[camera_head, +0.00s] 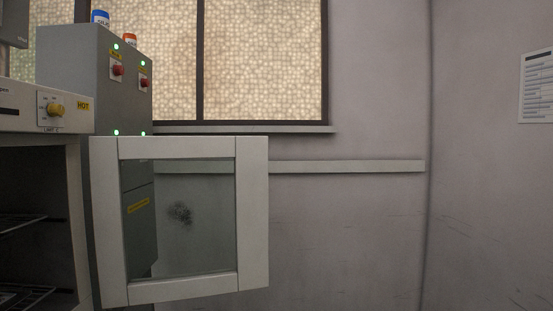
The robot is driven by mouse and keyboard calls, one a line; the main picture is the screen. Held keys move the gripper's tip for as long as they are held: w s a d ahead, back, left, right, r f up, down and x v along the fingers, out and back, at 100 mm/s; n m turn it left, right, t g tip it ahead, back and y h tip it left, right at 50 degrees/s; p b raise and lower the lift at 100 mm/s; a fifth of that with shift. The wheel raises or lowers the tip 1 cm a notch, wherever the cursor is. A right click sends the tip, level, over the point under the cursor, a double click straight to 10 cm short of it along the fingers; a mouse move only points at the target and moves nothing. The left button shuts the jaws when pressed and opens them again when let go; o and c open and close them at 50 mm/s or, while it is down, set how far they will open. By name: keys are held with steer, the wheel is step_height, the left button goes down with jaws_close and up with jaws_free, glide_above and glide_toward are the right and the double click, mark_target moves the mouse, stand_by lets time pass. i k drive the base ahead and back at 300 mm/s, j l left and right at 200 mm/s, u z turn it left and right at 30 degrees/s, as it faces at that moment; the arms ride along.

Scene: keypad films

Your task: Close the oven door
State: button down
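The oven (82,205) stands at the left edge of the head view, with its dark inside and wire racks showing. Its door (252,210) has a pale frame around a glass pane (205,240). The door stands wide open, swung out to the right from the oven's right side. I see no handle clearly on the door. My gripper is not in view.
A grey cabinet (75,75) with red knobs and green lights stands behind the oven, with small jars (101,18) on top. A window and a wall rail (350,167) are behind. Space right of the door looks clear.

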mark_target(106, 154)
steer(key=i+z, duration=0.3)
steer(key=i, duration=0.65)
steer(key=i+j+z, duration=0.1)
steer(key=i+z, duration=0.2)
steer(key=i, duration=0.65)
steer(key=i+l+u, duration=0.1)
steer(key=i+u, duration=0.3)
steer(key=i+l+u, duration=0.25)
steer(key=i+u, duration=0.2)
steer(key=i, duration=0.1)
